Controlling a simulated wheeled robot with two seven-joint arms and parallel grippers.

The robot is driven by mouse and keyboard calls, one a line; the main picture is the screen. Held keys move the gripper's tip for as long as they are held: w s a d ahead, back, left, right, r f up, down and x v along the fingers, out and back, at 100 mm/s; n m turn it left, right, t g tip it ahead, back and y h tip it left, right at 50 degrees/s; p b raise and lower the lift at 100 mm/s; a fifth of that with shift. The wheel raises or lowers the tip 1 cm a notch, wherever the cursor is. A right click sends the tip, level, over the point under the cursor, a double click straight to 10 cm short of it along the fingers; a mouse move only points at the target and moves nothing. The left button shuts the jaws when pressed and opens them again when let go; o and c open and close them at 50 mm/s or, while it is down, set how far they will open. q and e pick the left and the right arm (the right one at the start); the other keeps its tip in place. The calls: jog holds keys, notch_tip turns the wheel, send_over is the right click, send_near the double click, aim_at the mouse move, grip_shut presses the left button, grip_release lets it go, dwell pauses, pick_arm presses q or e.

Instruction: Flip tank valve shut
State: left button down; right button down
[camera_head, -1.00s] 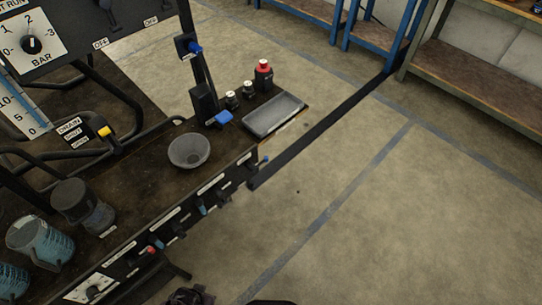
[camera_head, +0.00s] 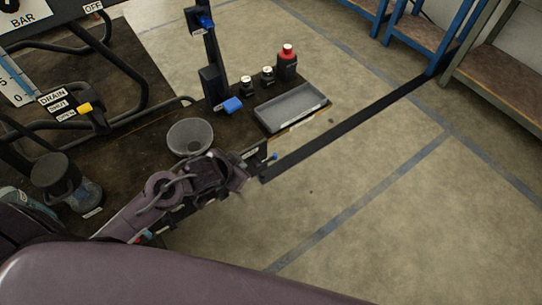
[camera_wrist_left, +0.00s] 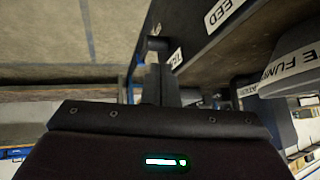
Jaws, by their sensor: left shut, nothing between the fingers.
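My left gripper (camera_head: 243,170) is shut and empty at the front edge of the dark bench, near its right end. Just beyond its tips, a small lever with a blue end (camera_head: 274,157) sticks out from the front panel. In the left wrist view, the shut fingers (camera_wrist_left: 164,78) point at the panel, beside a partly covered label (camera_wrist_left: 176,58) and a bit of blue (camera_wrist_left: 139,58). I cannot read the label fully, nor tell whether the fingers touch the lever. The arm hides most other front-panel controls. My right gripper is not in view.
A grey funnel (camera_head: 190,137) stands on the bench just behind my left gripper. The floor to the right is clear.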

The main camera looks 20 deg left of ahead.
aim_at(273, 157)
pick_arm(q)
jog(key=shift+w+d+r+m+h+b, duration=0.2)
jog(key=shift+d+r+m+h, duration=0.3)
jog(key=shift+r, duration=0.35)
jog(key=shift+w+d+r+m+h+b, duration=0.1)
jog(key=shift+w+d+r+m+h, duration=0.2)
jog(key=shift+r+m, duration=0.4)
jog(key=shift+w+d+r+m+h+b, duration=0.15)
jog(key=shift+d+r+m+h, duration=0.3)
jog(key=shift+r, duration=0.55)
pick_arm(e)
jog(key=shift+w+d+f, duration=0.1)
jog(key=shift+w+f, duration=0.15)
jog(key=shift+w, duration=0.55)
